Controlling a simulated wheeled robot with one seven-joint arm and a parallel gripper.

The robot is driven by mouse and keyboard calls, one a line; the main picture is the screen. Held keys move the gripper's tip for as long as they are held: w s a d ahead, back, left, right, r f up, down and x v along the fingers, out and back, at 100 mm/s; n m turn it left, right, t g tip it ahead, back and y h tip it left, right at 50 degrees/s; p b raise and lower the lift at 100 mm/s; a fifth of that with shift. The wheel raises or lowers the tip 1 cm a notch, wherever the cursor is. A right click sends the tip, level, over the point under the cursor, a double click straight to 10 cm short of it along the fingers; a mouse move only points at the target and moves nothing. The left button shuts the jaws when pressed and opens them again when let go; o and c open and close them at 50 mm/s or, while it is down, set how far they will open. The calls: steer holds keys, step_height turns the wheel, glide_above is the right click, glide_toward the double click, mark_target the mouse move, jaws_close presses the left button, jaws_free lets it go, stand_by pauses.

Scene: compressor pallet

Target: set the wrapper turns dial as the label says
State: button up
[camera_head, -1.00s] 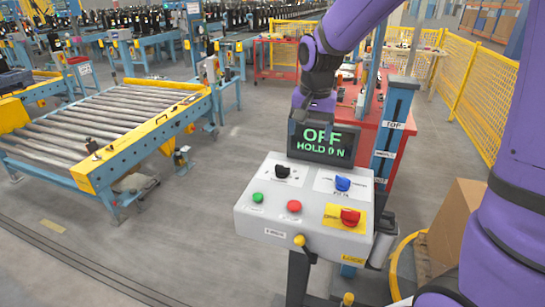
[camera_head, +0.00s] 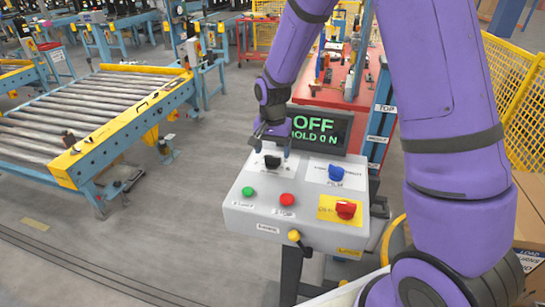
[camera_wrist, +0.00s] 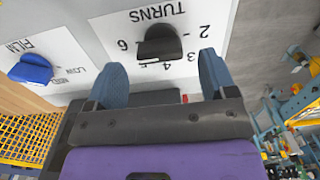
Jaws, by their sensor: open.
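The black turns dial (camera_head: 272,161) is at the upper left of the grey control box. In the wrist view the same black knob (camera_wrist: 160,44) sits under the word TURNS, with printed numbers around it; its exact setting is hard to read. My gripper (camera_head: 272,143) is just above the dial, its jaws open. In the wrist view my gripper's blue fingertips (camera_wrist: 160,72) are on either side of the knob's near end, apart from it. A label (camera_head: 530,262) on a carton at the lower right shows LOAD and TURNS; its number is not readable.
The control box (camera_head: 240,215) also carries a blue film knob (camera_head: 336,172), green (camera_head: 248,191) and red (camera_head: 287,199) buttons and a red switch (camera_head: 345,209) on yellow. A display (camera_head: 321,129) reads OFF, HOLD 0 N. A roller conveyor (camera_head: 90,110) stands left, with clear floor between.

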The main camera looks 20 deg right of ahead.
mark_target(273, 156)
steer(key=shift+f, duration=1.55)
steer(key=c, duration=0.9)
steer(key=shift+c, duration=0.2)
